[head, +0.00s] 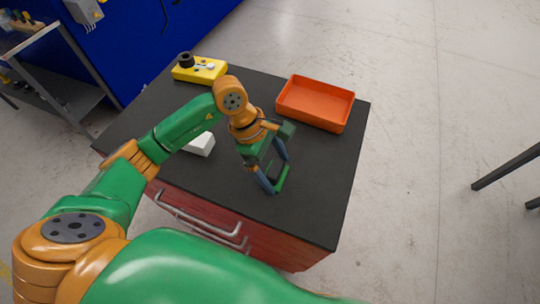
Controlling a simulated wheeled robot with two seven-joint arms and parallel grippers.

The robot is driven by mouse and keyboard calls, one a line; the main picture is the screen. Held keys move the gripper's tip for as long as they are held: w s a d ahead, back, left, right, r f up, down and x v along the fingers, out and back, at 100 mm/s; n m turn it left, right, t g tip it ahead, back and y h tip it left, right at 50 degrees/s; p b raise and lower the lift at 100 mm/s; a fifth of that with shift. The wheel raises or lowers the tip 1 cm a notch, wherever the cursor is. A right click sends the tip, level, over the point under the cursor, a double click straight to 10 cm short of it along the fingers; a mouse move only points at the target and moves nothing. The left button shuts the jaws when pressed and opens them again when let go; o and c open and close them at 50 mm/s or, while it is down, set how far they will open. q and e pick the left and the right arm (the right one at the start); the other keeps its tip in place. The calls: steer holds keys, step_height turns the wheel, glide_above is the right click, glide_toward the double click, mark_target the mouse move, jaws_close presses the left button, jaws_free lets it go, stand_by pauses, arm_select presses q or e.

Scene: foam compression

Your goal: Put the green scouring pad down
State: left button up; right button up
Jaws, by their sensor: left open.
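My left gripper (276,178) reaches down over the right part of the dark table top, with its bluish fingers apart. A green strip (284,180), which looks like the edge of the green scouring pad, shows at the fingertips, low at the table surface. The fingers hide part of it, and I cannot tell whether they touch it. My right gripper is not in view.
An orange tray (341,121) stands at the back right of the black-topped cabinet (310,215). A yellow block (213,76) with a black knob is at the back left. A white block (204,146) sits partly behind my arm. The right front of the top is clear.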

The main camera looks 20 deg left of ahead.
arm_select(q)
steer(key=b+v, duration=0.3)
steer(key=v, duration=0.9)
